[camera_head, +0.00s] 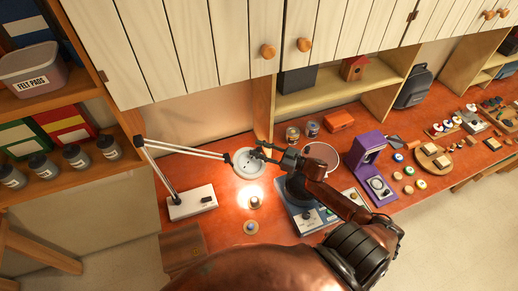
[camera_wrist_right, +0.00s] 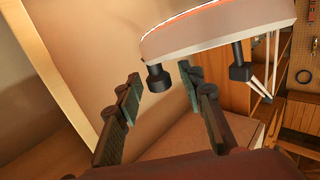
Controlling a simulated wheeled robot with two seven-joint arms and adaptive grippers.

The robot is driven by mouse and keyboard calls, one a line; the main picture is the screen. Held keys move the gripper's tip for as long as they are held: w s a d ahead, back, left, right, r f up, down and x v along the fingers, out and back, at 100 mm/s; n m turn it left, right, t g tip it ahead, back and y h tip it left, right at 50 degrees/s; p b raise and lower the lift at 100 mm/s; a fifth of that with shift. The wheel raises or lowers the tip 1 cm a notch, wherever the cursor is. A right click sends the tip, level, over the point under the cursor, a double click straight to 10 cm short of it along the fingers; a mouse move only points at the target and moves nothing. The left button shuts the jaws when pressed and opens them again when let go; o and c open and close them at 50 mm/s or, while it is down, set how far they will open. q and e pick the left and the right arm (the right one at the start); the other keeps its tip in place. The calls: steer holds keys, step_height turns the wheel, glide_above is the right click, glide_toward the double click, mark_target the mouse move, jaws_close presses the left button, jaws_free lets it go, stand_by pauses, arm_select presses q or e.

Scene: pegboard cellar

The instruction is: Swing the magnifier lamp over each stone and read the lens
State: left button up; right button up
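The magnifier lamp has a white base (camera_head: 192,204), a jointed white arm (camera_head: 186,151) and a round pale head (camera_head: 249,164) over the red bench. My right gripper (camera_head: 262,151) is at the far right side of the head. In the right wrist view the gripper (camera_wrist_right: 160,88) is open, its fingers just below the lamp head (camera_wrist_right: 220,28). A black knob (camera_wrist_right: 157,79) under the head shows between the fingertips; I cannot tell whether they touch. A brightly lit small stone (camera_head: 254,203) sits below the head. Another small piece on a round disc (camera_head: 250,227) lies nearer. My left gripper is out of view.
A blue-grey device (camera_head: 307,217) lies under my right arm, beside a purple stand (camera_head: 367,150). Cabinets (camera_head: 200,40) hang above the bench. Several small items crowd the right side.

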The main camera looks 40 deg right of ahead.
steer(key=shift+c, duration=0.6)
jaws_close()
